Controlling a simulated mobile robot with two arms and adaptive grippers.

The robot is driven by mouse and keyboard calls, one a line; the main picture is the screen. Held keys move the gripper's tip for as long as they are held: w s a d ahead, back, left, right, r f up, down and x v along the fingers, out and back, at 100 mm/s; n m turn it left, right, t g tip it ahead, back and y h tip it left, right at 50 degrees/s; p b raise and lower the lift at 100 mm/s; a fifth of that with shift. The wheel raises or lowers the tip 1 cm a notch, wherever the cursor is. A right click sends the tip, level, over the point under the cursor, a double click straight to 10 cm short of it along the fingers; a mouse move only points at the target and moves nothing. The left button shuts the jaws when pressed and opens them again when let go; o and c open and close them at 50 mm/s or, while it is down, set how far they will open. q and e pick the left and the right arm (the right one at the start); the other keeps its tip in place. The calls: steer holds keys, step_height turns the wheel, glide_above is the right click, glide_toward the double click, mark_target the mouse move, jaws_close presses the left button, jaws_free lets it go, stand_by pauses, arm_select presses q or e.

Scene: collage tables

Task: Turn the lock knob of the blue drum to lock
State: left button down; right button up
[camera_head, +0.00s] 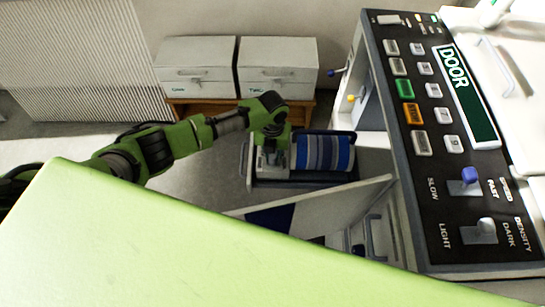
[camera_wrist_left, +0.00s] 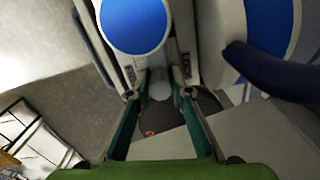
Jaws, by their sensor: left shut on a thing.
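The blue drum (camera_head: 325,153) is a cylinder with blue, grey and white stripes, lying in a dark open drawer-like tray. Its striped side also shows at the right of the left wrist view (camera_wrist_left: 268,38). My left gripper (camera_head: 270,155) points down at the drum's left end. In the left wrist view its two fingers (camera_wrist_left: 160,94) are closed in on a grey rounded piece, which looks like the lock knob (camera_wrist_left: 160,84). A round blue disc (camera_wrist_left: 135,24) shows just beyond the fingertips. The head view hides the knob behind the gripper. My right gripper is out of view.
A large copier panel (camera_head: 440,130) with buttons and sliders stands at right. An open white door (camera_head: 335,205) lies below the drum tray. Two grey boxes (camera_head: 195,66) (camera_head: 278,67) sit on a wooden stand behind. A light green surface (camera_head: 130,235) fills the foreground.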

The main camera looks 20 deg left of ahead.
mark_target(273, 156)
arm_select(q)
steer(key=shift+d, duration=0.1)
steer(key=c, duration=1.8)
jaws_free()
steer(key=shift+c, duration=0.2)
steer(key=shift+r, duration=0.15)
step_height(273, 156, up, 12)
